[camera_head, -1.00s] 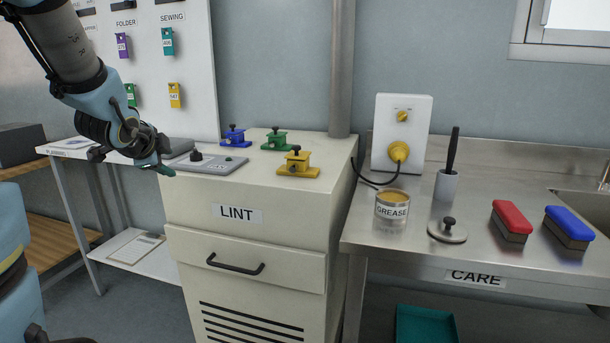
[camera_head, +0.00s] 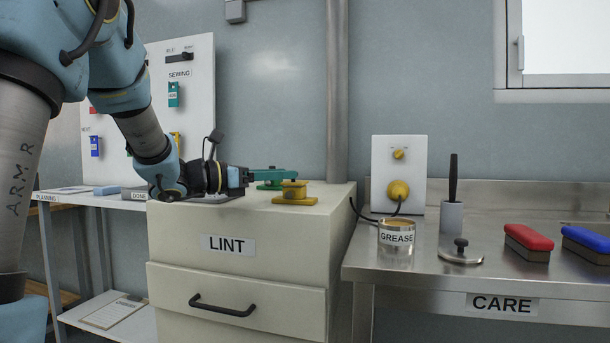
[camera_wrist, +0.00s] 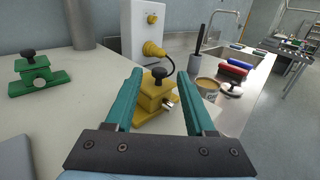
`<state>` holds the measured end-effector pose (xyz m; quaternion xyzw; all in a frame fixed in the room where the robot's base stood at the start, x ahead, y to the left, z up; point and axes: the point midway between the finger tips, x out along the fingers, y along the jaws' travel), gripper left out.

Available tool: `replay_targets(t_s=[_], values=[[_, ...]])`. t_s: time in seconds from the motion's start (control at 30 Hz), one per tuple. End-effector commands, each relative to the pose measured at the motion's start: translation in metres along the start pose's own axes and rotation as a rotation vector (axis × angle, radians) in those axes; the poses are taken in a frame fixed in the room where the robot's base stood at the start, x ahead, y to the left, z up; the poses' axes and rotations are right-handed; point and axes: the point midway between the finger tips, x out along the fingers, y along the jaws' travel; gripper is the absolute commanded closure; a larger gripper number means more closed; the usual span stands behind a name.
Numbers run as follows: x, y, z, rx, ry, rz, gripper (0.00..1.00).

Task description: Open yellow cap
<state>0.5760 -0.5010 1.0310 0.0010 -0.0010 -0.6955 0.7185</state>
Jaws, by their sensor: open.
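A yellow clamp-like block (camera_head: 294,190) with a black knob sits on the LINT cabinet top. In the wrist view the block (camera_wrist: 152,98) shows between my finger lines, its knob near fingertip level. My gripper (camera_head: 292,171) is open, its teal fingers reaching right at the height of the block's top. They hide the knob in the head view. I cannot tell if they touch it. A round yellow cap-like fitting (camera_head: 397,190) is on the white wall box (camera_head: 411,160), joined to a black cable. It shows beyond my fingers in the wrist view (camera_wrist: 153,49).
A green block (camera_wrist: 38,75) with a knob stands left of the yellow one. On the steel counter (camera_head: 400,275) are a GREASE tin (camera_head: 396,245), a knobbed lid (camera_head: 460,252), a brush in a cup (camera_head: 451,215), and red (camera_head: 528,242) and blue brushes (camera_head: 588,244). A grey pole (camera_head: 337,90) rises behind the cabinet.

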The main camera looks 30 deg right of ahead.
Motion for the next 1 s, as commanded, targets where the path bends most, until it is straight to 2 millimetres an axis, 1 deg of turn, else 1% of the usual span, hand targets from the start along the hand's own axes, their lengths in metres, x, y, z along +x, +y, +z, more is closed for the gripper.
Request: replay_targets(t_s=[0.03, 0.1, 0.3, 0.5, 0.77, 0.87, 1.0], values=[[0.011, -0.001, 0.001, -0.002, 0.0, -0.002, 0.45], [0.024, -0.001, 0.001, -0.003, 0.0, -0.003, 0.45], [0.054, 0.0, 0.001, -0.002, -0.001, 0.0, 0.45], [0.067, 0.0, 0.0, -0.003, 0.0, 0.002, 0.45], [0.068, 0.0, 0.0, -0.003, 0.0, 0.003, 0.45], [0.068, 0.001, 0.0, -0.003, 0.0, 0.003, 0.54], [0.068, 0.001, 0.0, -0.003, 0.0, 0.003, 0.7]])
